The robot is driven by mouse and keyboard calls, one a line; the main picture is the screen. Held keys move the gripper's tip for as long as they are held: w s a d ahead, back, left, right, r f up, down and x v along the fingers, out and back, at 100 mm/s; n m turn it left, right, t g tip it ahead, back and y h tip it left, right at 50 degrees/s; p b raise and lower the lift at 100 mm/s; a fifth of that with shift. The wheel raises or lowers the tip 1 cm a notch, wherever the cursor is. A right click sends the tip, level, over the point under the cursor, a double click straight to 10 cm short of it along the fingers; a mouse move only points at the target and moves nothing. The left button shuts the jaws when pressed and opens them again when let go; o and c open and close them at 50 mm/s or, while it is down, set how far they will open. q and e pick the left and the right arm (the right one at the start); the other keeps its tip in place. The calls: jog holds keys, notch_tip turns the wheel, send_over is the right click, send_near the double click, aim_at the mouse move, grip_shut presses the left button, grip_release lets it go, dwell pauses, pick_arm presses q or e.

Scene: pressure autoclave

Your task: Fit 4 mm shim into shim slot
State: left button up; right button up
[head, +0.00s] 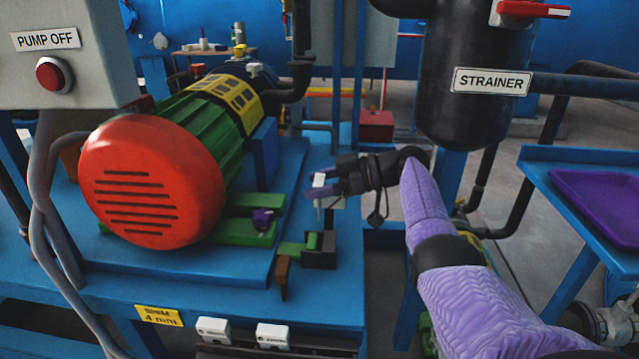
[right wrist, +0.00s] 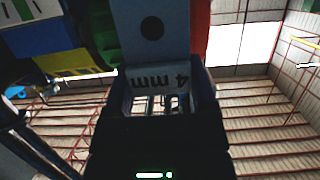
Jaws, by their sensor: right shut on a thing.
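My right gripper (head: 322,187) reaches in from the right and is shut on the 4 mm shim (head: 319,179). The shim is a small pale piece in the head view, held above the right edge of the blue pump base. In the right wrist view the shim (right wrist: 152,50) is a grey-blue plate with a dark round hole, marked "4 mm", between the fingers. The shim slot is not clearly marked; a green motor foot (head: 240,231) and a dark block with a green part (head: 318,252) lie below and left of the gripper. My left gripper is not in view.
The red and green motor (head: 150,185) stands left of my gripper. A yellow "SHIM 4 mm" label (head: 158,316) and white tags (head: 213,330) are on the front. The black strainer (head: 470,75) stands right. A purple tray (head: 605,200) lies on the blue side table.

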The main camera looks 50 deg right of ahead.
aim_at(320, 209)
jog(key=shift+f+b, duration=0.1)
jog(key=shift+b, duration=0.35)
notch_tip(320, 209, down, 6)
jog(key=b, duration=0.3)
jog(key=shift+r+b, duration=0.2)
jog(key=shift+b, duration=0.15)
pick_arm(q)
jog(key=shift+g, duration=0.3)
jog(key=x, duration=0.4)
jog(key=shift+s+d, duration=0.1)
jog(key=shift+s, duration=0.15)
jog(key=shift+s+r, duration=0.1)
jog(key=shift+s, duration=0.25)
pick_arm(e)
jog(key=shift+r, duration=0.1)
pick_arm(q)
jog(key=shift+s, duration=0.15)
pick_arm(e)
jog(key=shift+s, duration=0.1)
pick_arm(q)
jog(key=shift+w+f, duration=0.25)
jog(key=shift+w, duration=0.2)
